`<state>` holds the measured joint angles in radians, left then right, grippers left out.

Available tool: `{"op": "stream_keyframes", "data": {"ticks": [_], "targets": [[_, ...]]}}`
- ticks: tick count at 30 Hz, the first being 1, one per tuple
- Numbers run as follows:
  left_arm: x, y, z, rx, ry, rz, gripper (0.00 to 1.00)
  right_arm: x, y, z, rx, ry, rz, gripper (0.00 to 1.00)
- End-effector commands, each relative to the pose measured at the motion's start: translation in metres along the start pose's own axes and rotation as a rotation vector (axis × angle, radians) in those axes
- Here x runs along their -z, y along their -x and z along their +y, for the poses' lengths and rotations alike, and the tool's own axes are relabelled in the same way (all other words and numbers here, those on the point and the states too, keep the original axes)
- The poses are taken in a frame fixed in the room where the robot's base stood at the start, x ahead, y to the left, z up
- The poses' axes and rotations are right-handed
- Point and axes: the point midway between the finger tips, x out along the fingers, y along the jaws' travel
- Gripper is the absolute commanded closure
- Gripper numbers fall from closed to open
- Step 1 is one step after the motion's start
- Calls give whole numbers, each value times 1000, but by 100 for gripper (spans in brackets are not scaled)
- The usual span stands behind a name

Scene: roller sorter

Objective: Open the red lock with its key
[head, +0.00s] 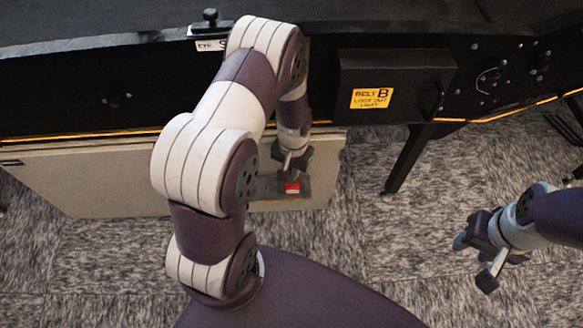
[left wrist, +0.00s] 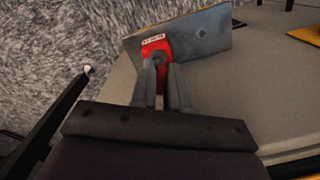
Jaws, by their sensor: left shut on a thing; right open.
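The red lock (head: 292,187) hangs at a grey metal hasp plate (head: 268,187) at the right end of the beige panel. In the left wrist view the red lock (left wrist: 156,48) has a white label and sits against the grey plate (left wrist: 200,38). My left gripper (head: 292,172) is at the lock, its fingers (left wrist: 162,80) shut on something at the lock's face. The held thing is mostly hidden between the fingertips; I cannot make out a key clearly. My right gripper (head: 477,262) is open and empty, off to the right above the carpet.
The beige panel (head: 100,180) stands below the black conveyor frame. A black box with a yellow "BELT B" label (head: 371,98) is right of my left arm. A black leg (head: 407,160) stands below it. Carpet between the leg and my right gripper is clear.

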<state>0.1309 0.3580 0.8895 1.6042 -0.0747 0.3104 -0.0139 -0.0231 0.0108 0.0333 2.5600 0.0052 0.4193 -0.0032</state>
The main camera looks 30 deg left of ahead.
Motion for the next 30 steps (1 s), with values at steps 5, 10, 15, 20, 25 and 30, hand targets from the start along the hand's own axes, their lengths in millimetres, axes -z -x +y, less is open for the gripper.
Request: {"op": "stream_keyframes", "data": {"ticks": [5,10,15,20,25,30], "targets": [[0,-6,0,0,0,0,100,0,-4,0,0,0,0,57],[0,-11,0,0,0,-1,100,-1,-7,0,0,0,0,57],[0,-15,0,0,0,-1,100,-1,-9,0,0,0,0,57],[0,-20,0,0,0,-1,100,-1,-12,0,0,0,0,57],[0,-21,0,0,0,0,100,-2,-12,0,0,0,0,57],[0,-20,0,0,0,0,100,-1,-12,0,0,0,0,57]]}}
